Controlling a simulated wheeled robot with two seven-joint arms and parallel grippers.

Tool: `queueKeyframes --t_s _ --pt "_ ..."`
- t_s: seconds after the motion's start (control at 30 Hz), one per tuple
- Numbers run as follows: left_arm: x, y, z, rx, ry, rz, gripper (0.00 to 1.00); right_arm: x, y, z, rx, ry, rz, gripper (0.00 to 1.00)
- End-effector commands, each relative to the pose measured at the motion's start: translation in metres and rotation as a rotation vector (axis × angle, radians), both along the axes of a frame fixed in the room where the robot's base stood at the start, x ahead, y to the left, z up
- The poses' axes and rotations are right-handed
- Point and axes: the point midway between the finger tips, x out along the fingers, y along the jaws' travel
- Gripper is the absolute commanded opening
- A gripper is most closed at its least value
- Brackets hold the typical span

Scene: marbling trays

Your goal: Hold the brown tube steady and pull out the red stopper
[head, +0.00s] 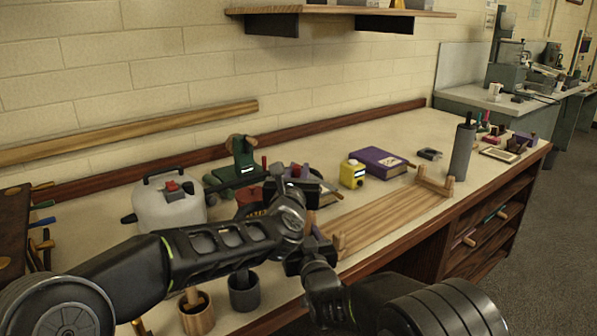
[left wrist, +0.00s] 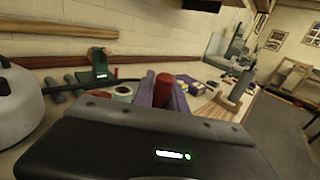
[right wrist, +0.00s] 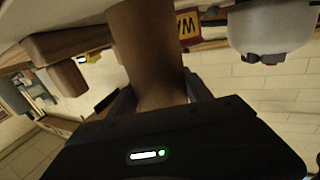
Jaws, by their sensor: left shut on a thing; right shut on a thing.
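The red stopper (left wrist: 163,88) stands between the purple fingers of my left gripper (left wrist: 163,98) in the left wrist view, and that gripper is shut on it. The brown tube (right wrist: 147,50) fills the middle of the right wrist view, and my right gripper (right wrist: 150,102) is shut on it. In the head view, my left gripper (head: 302,172) is above my right gripper (head: 316,230), over the bench. My arms hide most of the tube and stopper there. I cannot tell whether the stopper is seated in the tube.
A white canister (head: 168,208) stands on the left, with a green device (head: 243,170) behind. A yellow bottle (head: 352,174), a purple book (head: 378,162) and a wooden rack (head: 385,215) are on the right. A grey cylinder (head: 462,150) stands near the bench's right end. Cups (head: 244,293) stand near the front edge.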

Motion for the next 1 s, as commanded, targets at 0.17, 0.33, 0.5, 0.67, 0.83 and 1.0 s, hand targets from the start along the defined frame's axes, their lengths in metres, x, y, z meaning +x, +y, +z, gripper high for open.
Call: queueKeyframes --t_s 0.17,0.33,0.5,0.67,0.83,1.0 --pt "0.0000 0.0001 -0.0001 0.000 0.000 0.000 0.00 0.0002 -0.0004 0.0002 0.000 0.000 -0.001 0.09" --pt "0.0000 0.0001 0.0007 0.000 0.000 0.000 0.00 0.0002 -0.0004 0.0001 0.000 0.000 -0.001 0.09" --pt "0.0000 0.0001 0.0040 0.000 -0.001 0.000 0.00 0.0001 -0.0004 0.0000 0.000 0.000 -0.001 0.09" --pt "-0.0001 -0.0001 0.0073 -0.001 -0.001 0.000 0.00 0.0001 -0.0003 -0.0003 0.000 0.001 -0.001 0.09" --pt "-0.0001 -0.0001 0.0082 -0.001 -0.001 0.000 0.00 0.0001 -0.0002 -0.0003 0.000 0.001 0.000 0.09" --pt "0.0000 -0.0001 0.0080 0.000 -0.001 0.000 0.00 0.0000 -0.0001 -0.0002 0.000 0.000 0.000 0.09"
